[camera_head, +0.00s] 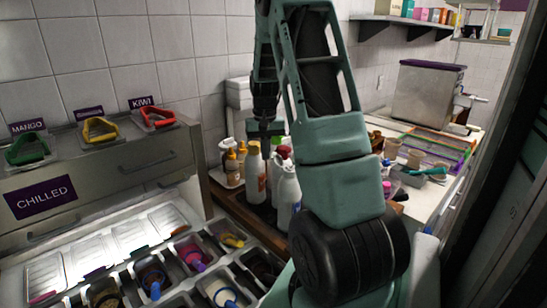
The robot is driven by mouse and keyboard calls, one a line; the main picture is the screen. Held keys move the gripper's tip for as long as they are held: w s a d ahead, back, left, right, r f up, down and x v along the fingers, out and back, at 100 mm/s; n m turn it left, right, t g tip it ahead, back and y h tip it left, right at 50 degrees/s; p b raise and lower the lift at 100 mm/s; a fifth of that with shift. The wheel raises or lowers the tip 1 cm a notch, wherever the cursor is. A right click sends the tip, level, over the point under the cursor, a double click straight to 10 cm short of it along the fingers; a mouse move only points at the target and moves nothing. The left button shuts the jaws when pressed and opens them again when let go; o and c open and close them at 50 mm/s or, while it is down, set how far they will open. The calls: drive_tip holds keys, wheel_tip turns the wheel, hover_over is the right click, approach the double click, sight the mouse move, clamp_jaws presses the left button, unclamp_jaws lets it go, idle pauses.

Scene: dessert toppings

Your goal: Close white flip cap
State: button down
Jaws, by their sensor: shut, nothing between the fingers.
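My gripper (264,130) hangs pointing down over a group of bottles near the wall, and its fingers look shut and empty. A larger white bottle (288,201) stands in front and to the right, with a pale top and partly hidden by my arm. The white flip cap is too small to make out clearly, and I cannot tell whether it is open.
Amber pump bottles (231,166) stand left of the group. A chilled topping unit (90,215) with open tubs and colored handles fills the left. A metal machine (425,92) and small cups (392,147) sit on the right counter. My arm blocks the centre.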

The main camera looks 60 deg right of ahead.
sight(275, 155)
drive_tip(key=shift+s, duration=0.1)
drive_tip(key=shift+s+d+r+p, duration=0.15)
drive_tip(key=shift+s+r, duration=0.1)
drive_tip(key=shift+s, duration=0.25)
drive_tip(key=shift+s+a+r+p, duration=0.1)
drive_tip(key=shift+s+r, duration=0.2)
drive_tip(key=shift+s, duration=0.15)
drive_tip(key=shift+s+d+r+p, duration=0.15)
drive_tip(key=shift+s+r, duration=0.1)
drive_tip(key=shift+s, duration=0.25)
wheel_tip(275, 155, up, 8)
drive_tip(key=p, duration=0.6)
drive_tip(key=shift+w+f, duration=0.1)
